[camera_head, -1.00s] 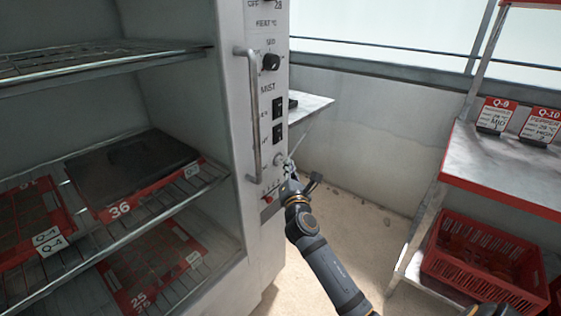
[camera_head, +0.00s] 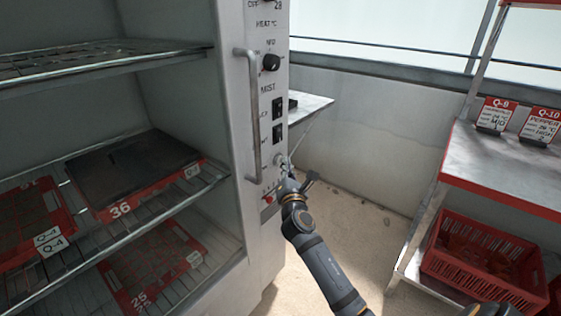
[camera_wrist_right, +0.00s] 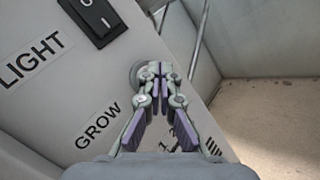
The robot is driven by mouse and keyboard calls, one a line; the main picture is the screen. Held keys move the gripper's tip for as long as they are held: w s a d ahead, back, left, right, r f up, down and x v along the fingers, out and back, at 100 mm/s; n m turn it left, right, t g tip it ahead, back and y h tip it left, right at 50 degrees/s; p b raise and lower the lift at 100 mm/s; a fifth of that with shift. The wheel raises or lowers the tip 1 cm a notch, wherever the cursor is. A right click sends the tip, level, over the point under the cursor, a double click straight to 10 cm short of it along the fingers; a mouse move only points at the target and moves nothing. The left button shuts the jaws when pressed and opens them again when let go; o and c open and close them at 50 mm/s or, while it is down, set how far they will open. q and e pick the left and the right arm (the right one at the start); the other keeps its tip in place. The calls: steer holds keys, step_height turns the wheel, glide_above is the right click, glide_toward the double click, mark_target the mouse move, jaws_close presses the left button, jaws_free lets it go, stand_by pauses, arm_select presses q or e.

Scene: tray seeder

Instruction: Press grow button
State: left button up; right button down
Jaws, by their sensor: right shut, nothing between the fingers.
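The grow button (camera_head: 279,160) is a small round grey button on the cabinet's control panel, below the switches. In the right wrist view the button (camera_wrist_right: 137,73) shows as a grey ring next to the GROW label (camera_wrist_right: 97,126), partly hidden by my fingers. My right gripper (camera_head: 287,166) is shut and empty, with its fingertips at the button; it also shows in the right wrist view (camera_wrist_right: 160,72). I cannot tell whether the tips touch the button or whether it is pressed in. My left gripper is not in view.
A vertical handle (camera_head: 254,115) stands out left of the panel. A black LIGHT switch (camera_wrist_right: 95,15) is above the button, and a red knob (camera_head: 267,198) is below it. Trays lie on the cabinet's wire shelves. A red crate (camera_head: 480,240) is at the right.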

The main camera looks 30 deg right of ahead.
steer(key=shift+w+a, duration=0.15)
steer(key=shift+w, duration=0.2)
stand_by(0.3)
steer(key=shift+s, duration=0.1)
steer(key=shift+s+d+p, duration=0.3)
steer(key=shift+s, duration=0.45)
steer(key=shift+s, duration=0.1)
steer(key=s, duration=0.1)
steer(key=s+d, duration=0.1)
steer(key=s, duration=0.1)
steer(key=s+d, duration=0.1)
steer(key=shift+s, duration=0.2)
stand_by(0.5)
